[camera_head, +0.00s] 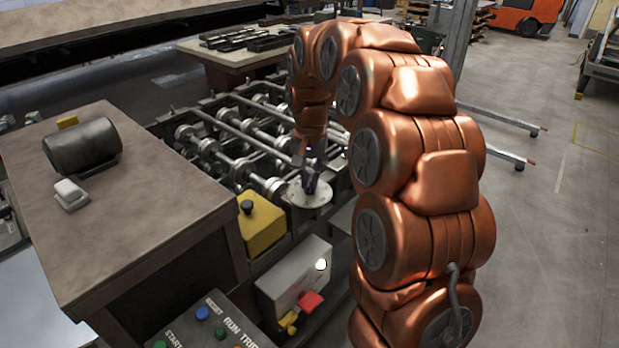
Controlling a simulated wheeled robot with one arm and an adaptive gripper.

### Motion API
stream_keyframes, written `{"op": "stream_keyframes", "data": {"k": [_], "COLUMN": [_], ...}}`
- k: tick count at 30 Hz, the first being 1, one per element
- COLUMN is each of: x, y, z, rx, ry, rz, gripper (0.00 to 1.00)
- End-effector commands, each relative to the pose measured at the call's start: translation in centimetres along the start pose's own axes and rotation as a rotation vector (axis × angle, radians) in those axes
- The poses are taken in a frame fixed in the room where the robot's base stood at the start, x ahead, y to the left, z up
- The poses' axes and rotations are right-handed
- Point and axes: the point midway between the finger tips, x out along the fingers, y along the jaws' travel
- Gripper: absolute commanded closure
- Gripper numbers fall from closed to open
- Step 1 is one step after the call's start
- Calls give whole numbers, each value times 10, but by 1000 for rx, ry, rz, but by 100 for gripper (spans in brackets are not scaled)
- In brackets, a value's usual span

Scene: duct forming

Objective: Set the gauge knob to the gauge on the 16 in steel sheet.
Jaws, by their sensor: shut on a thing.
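My gripper (312,180) points down at a pale round dial plate (295,196) at the near end of the roller machine. Its fingers are shut on a small dark thing at the dial's middle, which looks like the gauge knob. The fingers mostly hide the knob, and its pointer and any dial marks are too small to read. A pale flat sheet (38,305) shows in part at the lower left edge. No gauge or size marking is legible on it, so I cannot tell if it is the 16 in steel sheet.
The roller machine (240,135) has open rows of rollers. A yellow box (261,228) with a black knob and a grey box (292,275) stand near the dial. A button panel (215,325) is in front. A brown-topped bench (160,205) holds a dark cylinder (82,147).

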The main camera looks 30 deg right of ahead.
Motion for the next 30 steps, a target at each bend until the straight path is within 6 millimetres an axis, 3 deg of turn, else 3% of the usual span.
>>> {"op": "stream_keyframes", "data": {"k": [11,30], "x": [4,1], "y": [0,0], "z": [0,-1], "rx": [143,734], "ry": [0,2], "rz": [0,0], "gripper": [100,100]}}
